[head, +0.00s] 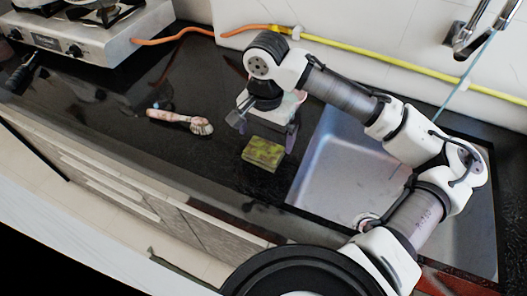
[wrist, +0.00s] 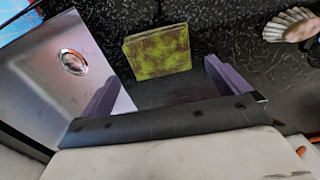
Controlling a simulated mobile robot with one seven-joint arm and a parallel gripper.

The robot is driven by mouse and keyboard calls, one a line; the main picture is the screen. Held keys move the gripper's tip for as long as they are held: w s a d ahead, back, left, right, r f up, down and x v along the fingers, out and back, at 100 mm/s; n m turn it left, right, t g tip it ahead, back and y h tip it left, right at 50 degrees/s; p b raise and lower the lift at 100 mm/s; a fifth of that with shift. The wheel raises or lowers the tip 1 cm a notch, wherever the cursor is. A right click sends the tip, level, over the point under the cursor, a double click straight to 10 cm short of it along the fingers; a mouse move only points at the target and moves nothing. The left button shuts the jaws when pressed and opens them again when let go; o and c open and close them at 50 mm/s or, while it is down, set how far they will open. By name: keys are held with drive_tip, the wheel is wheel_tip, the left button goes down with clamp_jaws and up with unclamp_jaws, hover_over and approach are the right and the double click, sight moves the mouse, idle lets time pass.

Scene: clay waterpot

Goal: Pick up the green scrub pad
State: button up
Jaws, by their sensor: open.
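The green scrub pad (head: 263,153) lies on the dark counter just left of the sink in the head view. It is a yellow-green square block with darker patches. In the wrist view the pad (wrist: 157,52) sits beyond the fingertips, between their lines and nearer the middle. My gripper (head: 268,128) is above the counter close to the pad, pointing down, with its purple fingers apart. In the wrist view the gripper (wrist: 158,82) is open and nothing is between its fingers. The pad appears apart from both fingers.
A brush with a pinkish handle (head: 178,118) lies left of the pad; its bristles (wrist: 289,24) show in the wrist view. The metal sink (head: 335,165) is to the right. A gas stove (head: 90,32) stands at the back left. A yellow hose (head: 390,62) runs along the wall.

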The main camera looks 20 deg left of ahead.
sight(265, 147)
drive_tip(key=shift+f+p, duration=0.4)
drive_tip(key=shift+f, duration=2.25)
drive_tip(key=c, duration=0.9)
drive_tip(key=shift+o, duration=0.2)
drive_tip(key=shift+r, duration=0.1)
